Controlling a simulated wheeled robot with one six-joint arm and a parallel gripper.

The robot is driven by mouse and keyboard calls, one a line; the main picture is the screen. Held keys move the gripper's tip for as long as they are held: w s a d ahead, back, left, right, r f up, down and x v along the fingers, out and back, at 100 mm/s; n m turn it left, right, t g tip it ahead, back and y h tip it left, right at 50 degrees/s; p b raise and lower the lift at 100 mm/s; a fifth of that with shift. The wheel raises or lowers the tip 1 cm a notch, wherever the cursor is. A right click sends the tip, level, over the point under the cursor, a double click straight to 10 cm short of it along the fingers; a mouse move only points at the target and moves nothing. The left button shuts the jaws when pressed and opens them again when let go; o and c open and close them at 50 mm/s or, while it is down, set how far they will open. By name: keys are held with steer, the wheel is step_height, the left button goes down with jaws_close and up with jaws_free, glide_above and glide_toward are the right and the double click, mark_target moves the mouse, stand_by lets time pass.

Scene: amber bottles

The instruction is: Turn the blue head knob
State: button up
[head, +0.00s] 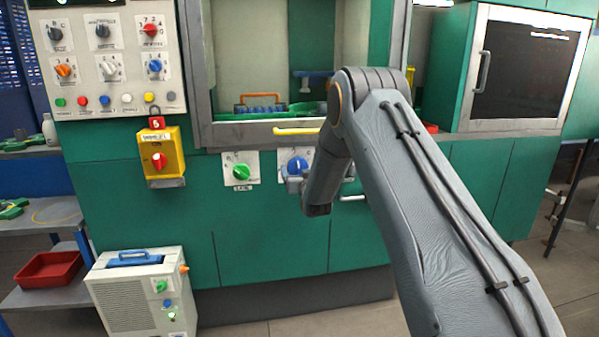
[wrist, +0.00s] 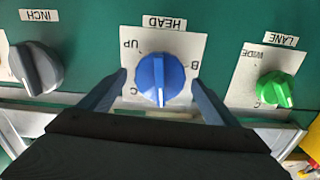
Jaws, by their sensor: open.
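The blue head knob (wrist: 160,78) sits on a white plate under an upside-down HEAD label in the wrist view. Its white mark points to the bottom of the picture. Letters around it include UP at upper left and B at right. My gripper (wrist: 159,82) is open, with one finger on each side of the knob and visible gaps between. I cannot tell how deep the fingertips reach. In the head view the blue knob (head: 297,165) shows left of my arm, with my gripper (head: 293,182) just below it.
A green LANE knob (wrist: 276,89) and a grey INCH knob (wrist: 36,66) flank it in the wrist view. In the head view, a yellow switch box (head: 161,156) is left of the green knob (head: 241,172). A yellow handle (head: 297,131) runs above.

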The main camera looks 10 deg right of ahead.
steer(key=c, duration=1)
steer(key=shift+c, duration=0.2)
steer(key=shift+n, duration=0.4)
steer(key=n+b, duration=0.2)
steer(key=n, duration=0.1)
steer(key=shift+f+n, duration=0.1)
steer(key=shift+n, duration=0.3)
steer(key=n+b, duration=0.2)
steer(key=n, duration=0.3)
steer(key=shift+a, duration=0.1)
steer(key=n+b, duration=0.1)
steer(key=n, duration=0.4)
steer(key=shift+b, duration=0.35)
steer(key=n+b, duration=0.1)
steer(key=n, duration=0.3)
steer(key=shift+n, duration=0.3)
